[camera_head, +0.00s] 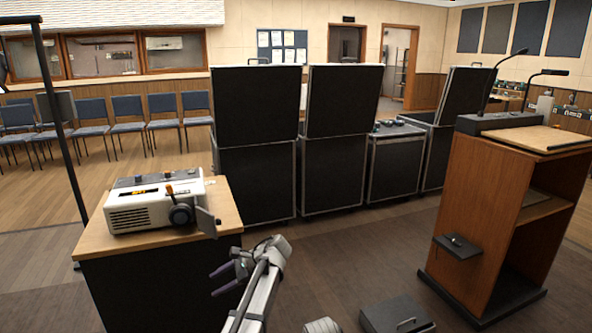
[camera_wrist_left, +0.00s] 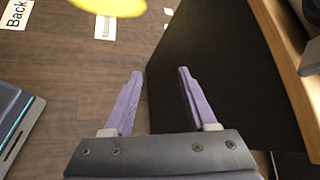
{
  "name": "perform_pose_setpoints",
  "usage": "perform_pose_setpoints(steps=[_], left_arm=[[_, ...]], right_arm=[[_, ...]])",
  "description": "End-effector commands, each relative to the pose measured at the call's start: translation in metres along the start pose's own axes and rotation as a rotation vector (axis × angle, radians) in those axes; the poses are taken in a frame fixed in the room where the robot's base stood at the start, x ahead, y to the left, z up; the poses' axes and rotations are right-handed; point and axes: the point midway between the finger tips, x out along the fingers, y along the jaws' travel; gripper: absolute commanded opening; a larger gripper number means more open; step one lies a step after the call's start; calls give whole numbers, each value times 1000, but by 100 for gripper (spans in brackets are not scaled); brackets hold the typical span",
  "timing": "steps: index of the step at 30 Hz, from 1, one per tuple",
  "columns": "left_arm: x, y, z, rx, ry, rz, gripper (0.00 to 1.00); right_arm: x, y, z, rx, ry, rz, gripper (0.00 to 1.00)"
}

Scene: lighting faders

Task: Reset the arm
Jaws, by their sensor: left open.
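My left gripper (camera_head: 213,284) is low in front of the small desk in the head view, its purple fingers apart and pointing left. In the left wrist view the same gripper (camera_wrist_left: 160,73) is open, with nothing between the fingers. The white control box (camera_head: 155,205) with orange knobs stands on the desk, above and left of the gripper, apart from it. My right gripper is not in view.
The desk (camera_head: 225,215) has a wooden top and black sides; its black side (camera_wrist_left: 215,75) is close to the fingers. A lectern (camera_head: 500,210) with microphones stands at right. A dark case (camera_head: 397,315) lies on the floor. Tall black cases (camera_head: 255,180) stand behind.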

Motion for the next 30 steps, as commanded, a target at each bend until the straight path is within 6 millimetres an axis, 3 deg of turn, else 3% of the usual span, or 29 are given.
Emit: perform_pose_setpoints(steps=[1, 6, 12, 18, 20, 26, 30], left_arm=[[16, 46, 13, -102, 89, 62, 57], [28, 137, 10, -455, 338, 309, 57], [15, 208, 9, -755, 490, 581, 57], [-9, 263, 14, -998, 571, 849, 57], [-28, 247, 22, -966, 567, 828, 57], [-65, 243, 42, -906, 562, 803, 57], [-99, 240, 64, -856, 557, 782, 57]], right_arm=[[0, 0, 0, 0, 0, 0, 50], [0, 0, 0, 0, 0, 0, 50], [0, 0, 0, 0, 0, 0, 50], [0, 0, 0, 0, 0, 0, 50], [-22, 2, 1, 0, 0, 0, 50], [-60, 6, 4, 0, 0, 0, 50], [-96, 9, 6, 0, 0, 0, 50]])
